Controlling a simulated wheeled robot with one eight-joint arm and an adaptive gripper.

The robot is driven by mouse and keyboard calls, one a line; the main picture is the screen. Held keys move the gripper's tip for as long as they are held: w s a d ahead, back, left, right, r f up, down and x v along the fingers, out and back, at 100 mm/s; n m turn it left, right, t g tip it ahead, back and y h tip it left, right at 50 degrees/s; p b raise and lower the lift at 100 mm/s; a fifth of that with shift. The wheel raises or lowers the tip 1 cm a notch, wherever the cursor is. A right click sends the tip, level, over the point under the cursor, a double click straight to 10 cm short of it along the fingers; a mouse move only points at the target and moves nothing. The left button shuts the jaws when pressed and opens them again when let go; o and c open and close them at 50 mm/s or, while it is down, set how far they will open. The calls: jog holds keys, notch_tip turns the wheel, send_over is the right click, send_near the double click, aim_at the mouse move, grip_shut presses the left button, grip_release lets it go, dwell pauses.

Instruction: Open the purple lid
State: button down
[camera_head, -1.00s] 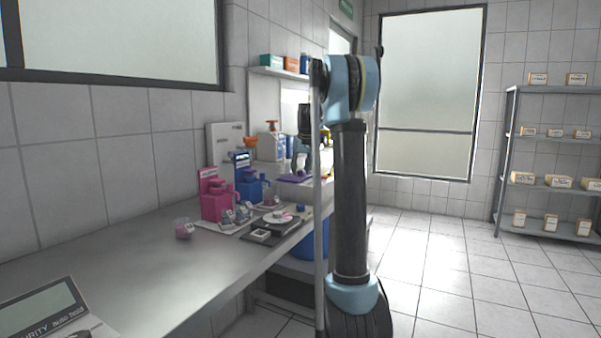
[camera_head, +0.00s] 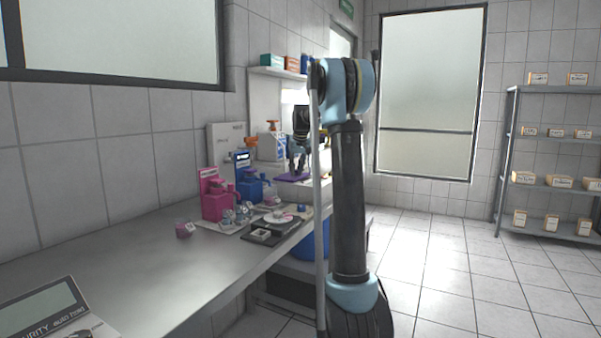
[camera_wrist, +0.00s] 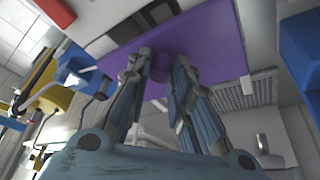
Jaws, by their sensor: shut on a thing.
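The purple lid (camera_wrist: 215,40) is a flat purple panel that fills the upper middle of the wrist view. A small round purple knob (camera_wrist: 161,68) stands on it between my two fingers. My gripper (camera_wrist: 162,74) is closed around this knob. In the head view, the purple lid (camera_head: 290,178) is a thin strip near the far end of the counter, with my gripper (camera_head: 296,168) right over it. The inside under the lid is hidden.
A metal counter (camera_head: 120,270) runs along the left wall. A pink dispenser (camera_head: 215,200) and a blue dispenser (camera_head: 250,187) stand nearer than the lid. A blue block (camera_wrist: 300,50) and a yellow object (camera_wrist: 40,85) flank the lid. The floor at right is clear.

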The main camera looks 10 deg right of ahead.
aim_at(286, 174)
jog(key=w+a, duration=0.1)
jog(key=a, duration=0.1)
jog(key=w+a, duration=0.2)
jog(key=c, duration=1.4)
grip_release()
jog(key=shift+s, duration=0.1)
jog(key=v, duration=1.1)
jog(key=shift+s+r, duration=0.1)
jog(key=shift+r, duration=0.25)
